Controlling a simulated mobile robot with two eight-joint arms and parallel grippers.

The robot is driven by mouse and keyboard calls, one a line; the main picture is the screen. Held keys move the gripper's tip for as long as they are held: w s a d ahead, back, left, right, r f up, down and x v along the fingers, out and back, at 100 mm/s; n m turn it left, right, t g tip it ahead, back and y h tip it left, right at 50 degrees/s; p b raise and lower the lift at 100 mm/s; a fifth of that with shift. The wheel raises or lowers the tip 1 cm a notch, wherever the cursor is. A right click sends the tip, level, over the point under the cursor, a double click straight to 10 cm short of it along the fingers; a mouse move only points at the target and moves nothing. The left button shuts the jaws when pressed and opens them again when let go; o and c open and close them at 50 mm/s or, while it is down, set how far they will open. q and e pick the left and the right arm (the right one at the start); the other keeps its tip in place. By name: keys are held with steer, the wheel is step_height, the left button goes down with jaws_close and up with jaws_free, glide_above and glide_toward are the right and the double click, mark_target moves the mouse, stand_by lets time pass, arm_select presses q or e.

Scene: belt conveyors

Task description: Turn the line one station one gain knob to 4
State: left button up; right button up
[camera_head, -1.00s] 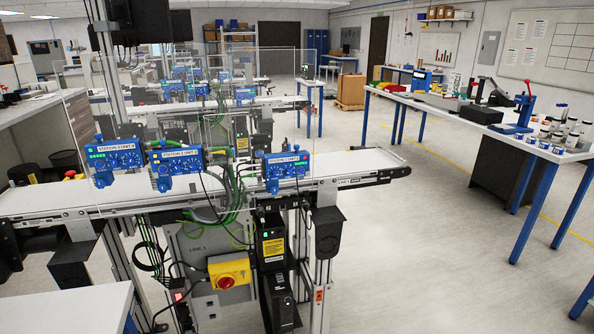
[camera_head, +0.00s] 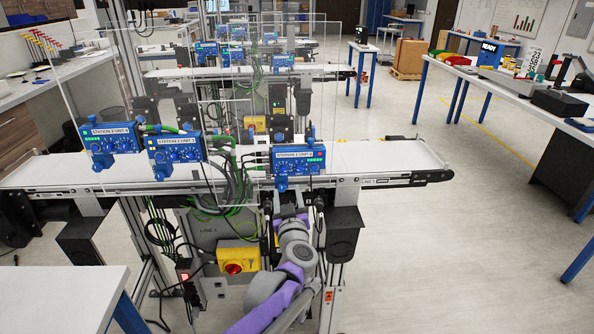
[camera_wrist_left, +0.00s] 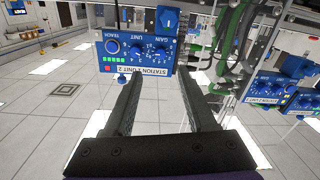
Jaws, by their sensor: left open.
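The station 1 box (camera_head: 298,161) is a blue unit on the near conveyor's front side, right of two similar boxes. In the left wrist view the same box (camera_wrist_left: 137,58) appears upside down, with its label, a row of green lights and knobs marked teach, unit and gain. The gain knob (camera_wrist_left: 162,51) is the one at the right of that row. My left gripper (camera_wrist_left: 161,84) is open and empty, its dark fingers pointing toward the box, apart from the knob. In the head view my left arm rises from below and its fingers are hard to make out. My right gripper is not in view.
Two more blue boxes, the left (camera_head: 108,145) and the middle (camera_head: 176,155), stand along the conveyor (camera_head: 400,157). A clear panel (camera_head: 235,60) rises behind them. Green cables (camera_head: 228,185) hang between boxes. A yellow switch box (camera_head: 238,257) sits below.

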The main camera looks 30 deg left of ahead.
mark_target(284, 171)
arm_select(q)
steer(key=p+x, duration=0.1)
steer(key=x, duration=0.8)
steer(key=shift+w+a, duration=0.25)
jaws_close()
